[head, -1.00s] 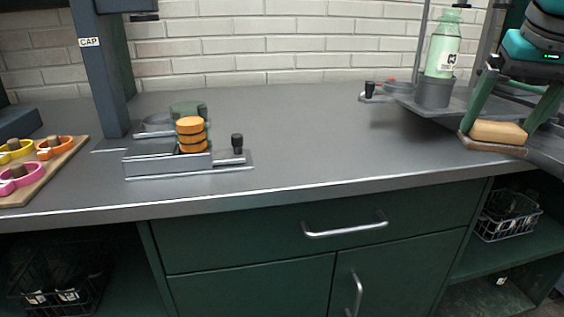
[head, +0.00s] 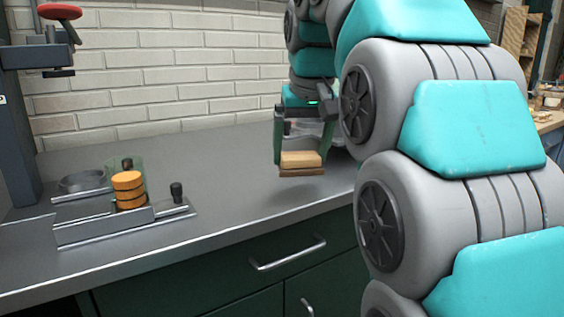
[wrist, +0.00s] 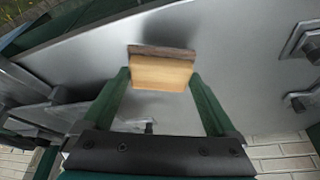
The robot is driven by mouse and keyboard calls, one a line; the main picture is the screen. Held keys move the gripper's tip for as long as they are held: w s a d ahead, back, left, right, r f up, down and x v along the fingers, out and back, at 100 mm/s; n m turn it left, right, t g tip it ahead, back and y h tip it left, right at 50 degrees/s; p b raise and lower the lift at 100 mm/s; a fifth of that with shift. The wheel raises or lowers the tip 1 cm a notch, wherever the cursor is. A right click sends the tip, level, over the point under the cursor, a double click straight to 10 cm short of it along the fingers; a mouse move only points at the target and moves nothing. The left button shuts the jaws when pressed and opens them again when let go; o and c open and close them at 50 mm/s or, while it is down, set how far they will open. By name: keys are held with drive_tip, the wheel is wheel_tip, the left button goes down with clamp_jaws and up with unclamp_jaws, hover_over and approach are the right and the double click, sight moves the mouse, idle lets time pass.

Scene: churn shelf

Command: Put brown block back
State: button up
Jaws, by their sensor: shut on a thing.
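My gripper (head: 300,165) is shut on the brown block (head: 301,158), a tan wooden piece with a darker brown underside. The block is held above the grey counter, right of the middle in the head view, with a soft shadow below it. In the wrist view the block (wrist: 162,72) sits between the two green fingers of my gripper (wrist: 164,80), its dark edge facing away from the palm. The counter below it looks bare.
The counter between fixture and gripper is clear.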

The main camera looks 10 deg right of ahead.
sight(287, 153)
drive_tip(key=w, duration=0.1)
drive_tip(key=w+a, duration=0.2)
drive_tip(key=shift+w+f, duration=0.2)
drive_tip(key=shift+w, duration=0.1)
drive_tip(key=shift+f, duration=1.8)
drive_tip(key=shift+f, duration=0.15)
drive_tip(key=o, duration=1.1)
drive_tip(key=p+v, duration=0.1)
drive_tip(key=v, duration=0.6)
drive_tip(key=shift+w, duration=0.15)
drive_tip(key=shift+s+r, duration=0.25)
drive_tip(key=shift+r, duration=0.25)
